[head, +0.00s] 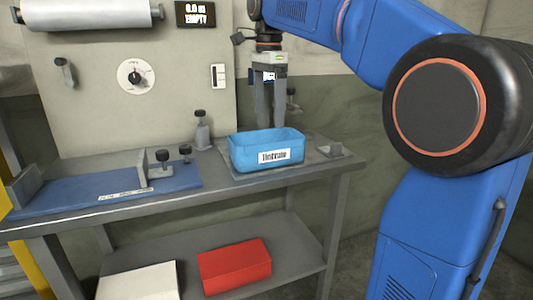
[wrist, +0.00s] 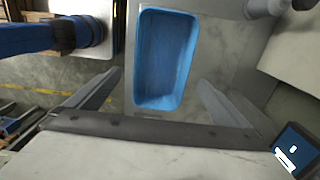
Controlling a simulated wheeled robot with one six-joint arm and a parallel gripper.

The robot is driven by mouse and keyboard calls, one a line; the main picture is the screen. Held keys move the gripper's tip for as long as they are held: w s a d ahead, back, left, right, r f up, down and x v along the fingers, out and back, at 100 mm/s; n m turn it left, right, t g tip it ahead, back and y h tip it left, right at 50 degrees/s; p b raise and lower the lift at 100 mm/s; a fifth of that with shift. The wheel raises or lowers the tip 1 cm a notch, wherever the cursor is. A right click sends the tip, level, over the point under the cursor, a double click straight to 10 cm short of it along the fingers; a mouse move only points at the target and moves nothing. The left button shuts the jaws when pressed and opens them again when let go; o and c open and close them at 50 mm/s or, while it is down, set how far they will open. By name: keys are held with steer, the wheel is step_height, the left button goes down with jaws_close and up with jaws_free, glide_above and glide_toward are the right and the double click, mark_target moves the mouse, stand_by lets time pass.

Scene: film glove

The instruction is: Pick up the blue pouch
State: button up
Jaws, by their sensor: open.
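The blue pouch (head: 250,153) looks like an open-topped blue tub with a white label on its front. It stands upright on a flat grey plate at the right end of the bench. In the wrist view the pouch (wrist: 166,60) shows from above, its inside empty, beyond and between the fingers. My gripper (head: 270,122) points down just above the pouch's back part, its fingertips near the rim. In the wrist view my gripper (wrist: 160,80) is open with nothing between its fingers. Whether a finger touches the rim I cannot tell.
The grey bench (head: 215,190) carries a blue mat (head: 80,192) with a grey bracket and dark knobs at left. A panel with a dial (head: 136,77) rises behind. On the lower shelf are a red box (head: 235,266) and a white box (head: 138,283).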

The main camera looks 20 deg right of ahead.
mark_target(267, 142)
steer(key=f, duration=1)
steer(key=shift+w+a, duration=0.15)
steer(key=shift+w, duration=0.05)
steer(key=c, duration=0.9)
